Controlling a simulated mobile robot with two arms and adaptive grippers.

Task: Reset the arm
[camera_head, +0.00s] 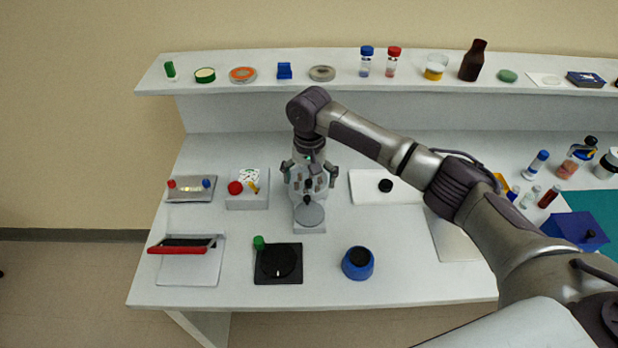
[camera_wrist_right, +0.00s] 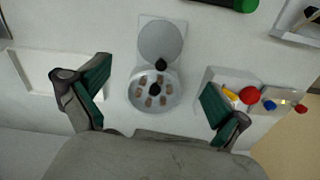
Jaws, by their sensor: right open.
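My right arm reaches in from the right in the head view and bends down over the bench. My right gripper (camera_head: 309,176) is above a small round device with a grey disc (camera_head: 309,213) on a pale base. In the right wrist view the gripper (camera_wrist_right: 155,100) is open, its green-padded fingers wide apart. Between them shows a round silver rotor (camera_wrist_right: 155,90) with several brown slots and a black knob. A grey disc-shaped lid (camera_wrist_right: 161,41) lies beyond it. Nothing is held between the fingers. My left gripper is not seen.
A box with a red button (camera_head: 236,188) stands left of the device, a white plate with a black knob (camera_head: 385,186) right. A black dial plate (camera_head: 278,263) and blue pot (camera_head: 357,263) are in front. Jars and bottles line the shelf (camera_head: 450,84).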

